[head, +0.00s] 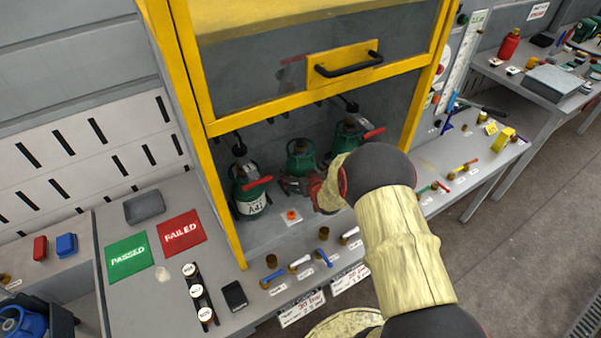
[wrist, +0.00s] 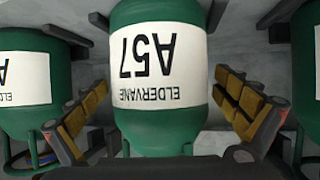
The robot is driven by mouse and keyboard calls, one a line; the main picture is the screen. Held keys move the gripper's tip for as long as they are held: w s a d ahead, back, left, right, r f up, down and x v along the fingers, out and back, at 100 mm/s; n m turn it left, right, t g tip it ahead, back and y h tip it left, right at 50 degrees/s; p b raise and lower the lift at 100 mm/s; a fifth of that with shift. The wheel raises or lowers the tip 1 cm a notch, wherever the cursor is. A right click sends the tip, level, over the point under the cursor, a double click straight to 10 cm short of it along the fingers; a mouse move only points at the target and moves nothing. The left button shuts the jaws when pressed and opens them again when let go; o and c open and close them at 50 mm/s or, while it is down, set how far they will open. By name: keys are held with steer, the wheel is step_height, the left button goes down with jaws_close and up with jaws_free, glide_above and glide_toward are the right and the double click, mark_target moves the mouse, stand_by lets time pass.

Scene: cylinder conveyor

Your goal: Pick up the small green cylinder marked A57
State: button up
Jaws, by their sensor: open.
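The green cylinder marked A57 (wrist: 158,110) fills the middle of the wrist view, its white label upside down there. In the head view I take it to be the middle green cylinder (head: 300,155), partly hidden by my gripper (head: 298,184). My gripper is open in the wrist view (wrist: 163,88), with one yellow-padded finger on each side of the cylinder. A gap shows between each pad and the cylinder. Whether the fingers reach fully around it I cannot tell.
Other green cylinders stand close on both sides, a left one (head: 250,192) and a right one (head: 347,138). The yellow-framed cabinet (head: 205,100) encloses them, its raised window above my arm. Green PASSED (head: 128,255) and red FAILED (head: 181,233) mats lie on the left counter.

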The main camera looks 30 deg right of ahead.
steer(key=shift+w, duration=0.2)
steer(key=shift+c, duration=1.1)
steer(key=c, duration=1.9)
steer(key=shift+o, duration=0.2)
steer(key=shift+w+d+r, duration=0.1)
steer(key=shift+w+r, duration=0.1)
steer(key=shift+r, duration=0.1)
